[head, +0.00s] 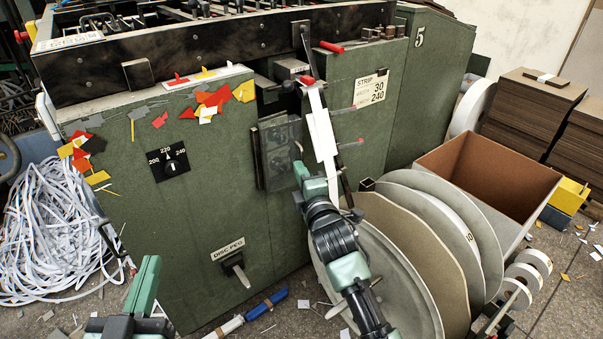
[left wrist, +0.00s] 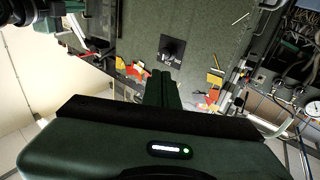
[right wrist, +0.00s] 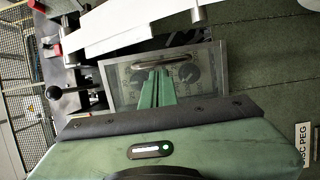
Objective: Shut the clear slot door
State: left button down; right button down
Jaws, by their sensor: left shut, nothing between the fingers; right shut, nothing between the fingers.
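The clear slot door (head: 278,152) is a grey-framed see-through panel on the green machine's front. It fills the middle of the right wrist view (right wrist: 125,88), with a rounded handle (right wrist: 185,68) along one edge and dark round shapes showing through. I cannot tell whether it lies fully flush. My right gripper (head: 301,172) is shut and empty at the door's right edge. Its fingertips (right wrist: 158,72) overlap the panel near the handle; contact is unclear. My left gripper (head: 151,262) is shut and empty, low in front of the machine's left part; its fingers also show in the left wrist view (left wrist: 162,75).
A white strip (head: 321,125) on a dark bar runs down beside the door. Large discs (head: 385,260) and an open carton (head: 490,165) stand right. A disc peg (head: 236,268) juts from the machine. Tangled white strips (head: 50,230) lie left; tools and scraps litter the floor.

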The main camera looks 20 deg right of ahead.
pick_arm(q)
jog(key=shift+r, duration=0.3)
pick_arm(e)
jog(key=shift+w+d, duration=0.15)
jog(key=shift+w, duration=0.05)
pick_arm(q)
jog(key=s+a+f+g+y+p, duration=0.1)
jog(key=f+g, duration=0.2)
jog(key=f, duration=0.3)
jog(key=s+a+f+g+y+p, duration=0.1)
jog(key=s+f+g, duration=0.1)
jog(key=f, duration=0.4)
jog(key=shift+s+a+g+p, duration=0.25)
jog(key=shift+g+p, duration=0.05)
jog(key=shift+g, duration=0.5)
pick_arm(e)
jog(key=shift+w+d, duration=0.65)
jog(key=shift+w, duration=0.25)
